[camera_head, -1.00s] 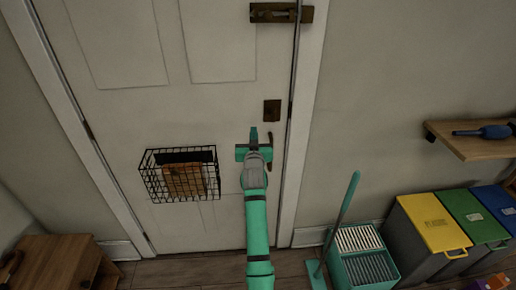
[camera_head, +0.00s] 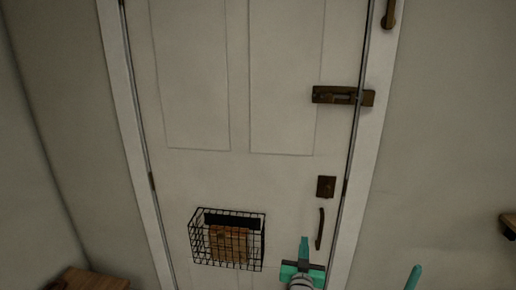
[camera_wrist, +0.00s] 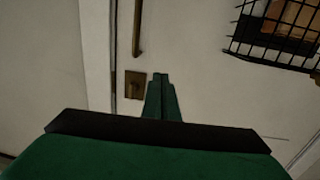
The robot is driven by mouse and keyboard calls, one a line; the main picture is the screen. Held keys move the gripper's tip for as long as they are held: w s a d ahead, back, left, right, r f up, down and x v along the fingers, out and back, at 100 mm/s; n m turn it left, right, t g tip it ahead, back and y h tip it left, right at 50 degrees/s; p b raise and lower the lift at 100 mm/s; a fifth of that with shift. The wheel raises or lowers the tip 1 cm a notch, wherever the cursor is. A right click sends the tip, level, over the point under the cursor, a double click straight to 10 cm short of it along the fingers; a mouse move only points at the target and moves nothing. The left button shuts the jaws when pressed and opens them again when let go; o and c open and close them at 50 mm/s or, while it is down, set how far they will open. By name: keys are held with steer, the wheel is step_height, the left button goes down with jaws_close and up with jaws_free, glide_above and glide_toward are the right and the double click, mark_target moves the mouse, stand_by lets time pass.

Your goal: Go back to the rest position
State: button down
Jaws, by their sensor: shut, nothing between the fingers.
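My gripper (camera_head: 304,243) shows at the bottom of the head view, teal, with its fingers together and nothing between them. It is in front of the white door (camera_head: 200,175), just left of the dark curved door handle (camera_head: 320,229) and below the square lock plate (camera_head: 326,187). In the wrist view my shut fingers (camera_wrist: 161,80) point toward the door, beside the brass plate (camera_wrist: 135,84). The handle (camera_wrist: 137,30) is above that plate there. I cannot tell whether the fingers touch the door.
A black wire basket (camera_head: 196,240) holding a brown item (camera_head: 229,243) hangs on the door left of my gripper. A brass bolt (camera_head: 338,96) is higher up at the door's right edge. A wooden surface (camera_head: 90,279) is at lower left, a shelf (camera_head: 509,224) at right.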

steer(key=s+a+f+y, duration=0.1)
steer(key=s+a+f, duration=0.4)
steer(key=s, duration=0.5)
steer(key=s+a+f+n+g+y, duration=0.1)
steer(key=s+a+f, duration=0.3)
steer(key=s+f, duration=0.4)
steer(key=s+a+f, duration=0.4)
steer(key=s+f, duration=0.1)
steer(key=s, duration=0.6)
steer(key=s+a+r, duration=0.1)
steer(key=s+r, duration=0.1)
steer(key=s, duration=0.6)
steer(key=s+a+r+n+y, duration=0.1)
steer(key=s+a+r, duration=0.1)
steer(key=s, duration=0.7)
steer(key=s+a+r+n+y, duration=0.1)
steer(key=s+a+r, duration=0.1)
steer(key=s, duration=0.7)
steer(key=shift+s+r+g, duration=0.2)
steer(key=shift+r+g, duration=0.05)
steer(key=shift+g, duration=0.15)
steer(key=shift+s+a, duration=0.1)
steer(key=shift+s, duration=0.05)
steer(key=shift+a, duration=0.1)
